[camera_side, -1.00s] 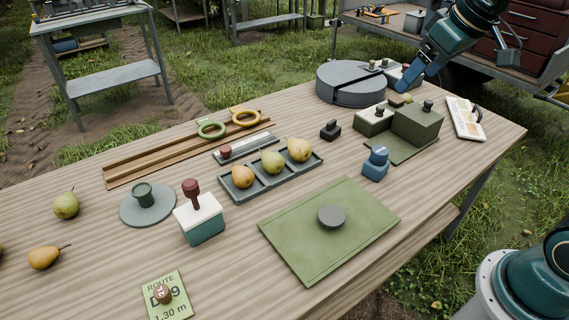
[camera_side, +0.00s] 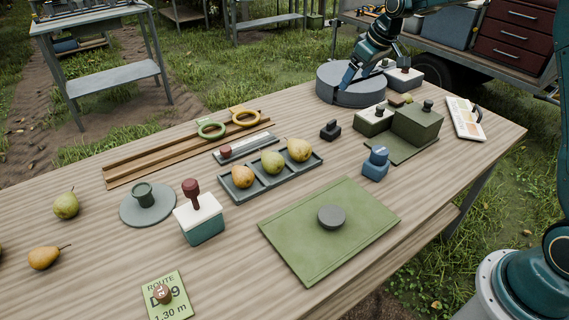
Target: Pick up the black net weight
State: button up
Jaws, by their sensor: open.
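A small black block with a raised knob (camera_side: 330,130), which looks like the black net weight, stands upright on bare wood in the middle of the table, just right of the pear tray. Nothing touches it. My gripper (camera_side: 347,78) points down over the round grey turntable-like drum (camera_side: 340,95) at the back of the table, behind the black block and apart from it. It is open, and I see nothing held in it. The gap between its fingers is hard to make out.
A grey tray with pears (camera_side: 271,177) lies left of the block. A blue block (camera_side: 375,164) stands to its right front, green boxes (camera_side: 416,126) to its right. A green mat (camera_side: 300,245) bears a dark grey disc (camera_side: 331,217). Wood around the block is clear.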

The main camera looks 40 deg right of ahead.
send_near(333, 121)
jog(key=shift+x, duration=3.2)
jog(key=shift+s+a+f, duration=0.1)
jog(key=shift+s+a, duration=0.05)
jog(key=shift+a, duration=0.05)
jog(key=shift+x, duration=2.55)
jog(key=shift+d, duration=0.1)
jog(key=c, duration=1.3)
jog(key=shift+o, duration=0.2)
notch_tip(333, 121, up, 20)
